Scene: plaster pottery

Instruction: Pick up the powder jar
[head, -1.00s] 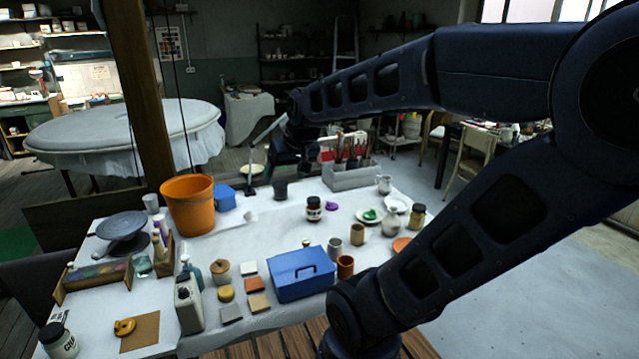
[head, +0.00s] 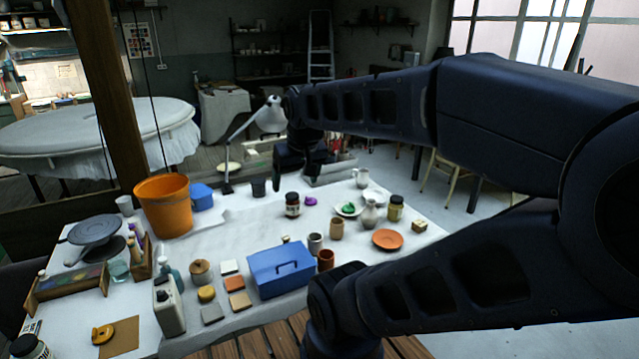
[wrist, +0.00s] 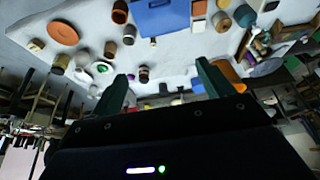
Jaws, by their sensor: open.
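Several lidded jars are in view and I cannot tell for certain which is the powder jar. A dark jar with a white label (head: 292,204) stands upright mid-table in the head view. It also shows between and beyond my fingers in the wrist view (wrist: 144,74). A jar with a dark lid and yellowish body (head: 396,208) stands at the table's right side, also in the wrist view (wrist: 62,62). A labelled jar with a black lid (head: 30,346) is at the lower left. My gripper (head: 297,174) is open and empty, above the far part of the table, apart from the jars.
A blue box (head: 281,271) stands near the front edge and an orange bucket (head: 163,208) at the back left. Cups, a vase (head: 370,213) and an orange plate (head: 388,239) crowd the right side. A desk lamp (head: 228,162) stands behind. Bare cloth lies left of the dark jar.

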